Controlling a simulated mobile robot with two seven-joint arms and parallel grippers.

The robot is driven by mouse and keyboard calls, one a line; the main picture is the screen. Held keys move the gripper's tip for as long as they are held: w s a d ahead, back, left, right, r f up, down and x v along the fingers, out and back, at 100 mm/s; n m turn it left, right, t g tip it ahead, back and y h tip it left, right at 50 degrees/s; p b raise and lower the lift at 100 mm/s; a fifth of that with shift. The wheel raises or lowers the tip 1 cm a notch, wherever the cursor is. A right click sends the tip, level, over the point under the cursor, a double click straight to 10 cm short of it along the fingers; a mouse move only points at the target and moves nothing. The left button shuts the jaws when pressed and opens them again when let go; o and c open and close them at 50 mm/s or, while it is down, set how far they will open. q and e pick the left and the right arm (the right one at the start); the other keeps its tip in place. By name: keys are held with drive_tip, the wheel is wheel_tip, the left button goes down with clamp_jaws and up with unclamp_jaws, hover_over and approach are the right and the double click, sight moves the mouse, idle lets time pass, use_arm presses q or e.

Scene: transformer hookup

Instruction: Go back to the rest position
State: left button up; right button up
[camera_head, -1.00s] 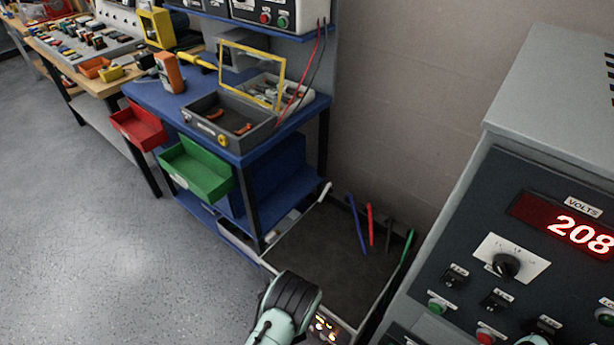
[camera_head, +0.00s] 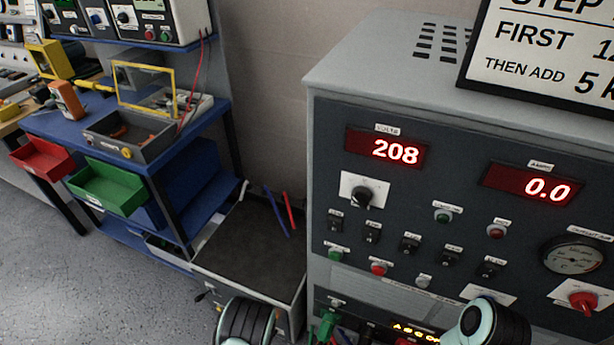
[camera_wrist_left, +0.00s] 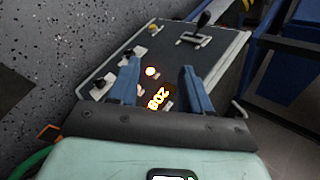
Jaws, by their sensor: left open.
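My left gripper (camera_wrist_left: 160,88) shows in the left wrist view with its two blue-grey fingers apart and nothing between them. Beyond the fingers is the front panel of a low dark-topped unit (camera_wrist_left: 190,50) with knobs, a black lever and a lit display. In the head view, part of my left arm shows at the bottom centre, in front of that low unit (camera_head: 250,250); its gripper is out of frame. Part of my other arm shows at the bottom right, in front of the grey console (camera_head: 330,190). The right gripper is not visible.
The console carries a 208 volts display (camera_head: 396,151) and a 0.0 amps display (camera_head: 546,189). A sign (camera_head: 545,60) stands on top. A blue bench (camera_head: 70,125) with a red drawer (camera_head: 42,160) and a green drawer (camera_head: 106,187) stands left. Floor at lower left is clear.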

use_arm(q)
drive_tip(key=s+d+f+n+g+h, duration=0.1)
drive_tip(key=s+f+n+g+h, duration=0.1)
drive_tip(key=s+n, duration=0.3)
drive_tip(key=s+d+f+n+g+h, duration=0.1)
drive_tip(key=s+n+g+h, duration=0.1)
drive_tip(key=s, duration=0.6)
drive_tip(key=s+d+r+n+g+h, duration=0.2)
drive_tip(key=s+d+r+n+h, duration=0.35)
drive_tip(key=s+d+n, duration=0.45)
wheel_tip(320, 180, up, 14)
drive_tip(key=s+a+m+g+p, duration=0.1)
drive_tip(key=s+p, duration=0.1)
drive_tip(key=p, duration=1.2)
drive_tip(key=shift+a+p, duration=0.2)
drive_tip(key=shift+p, duration=0.15)
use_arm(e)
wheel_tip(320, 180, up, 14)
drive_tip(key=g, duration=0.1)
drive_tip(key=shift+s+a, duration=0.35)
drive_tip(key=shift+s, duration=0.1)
use_arm(q)
drive_tip(key=shift+h, duration=0.25)
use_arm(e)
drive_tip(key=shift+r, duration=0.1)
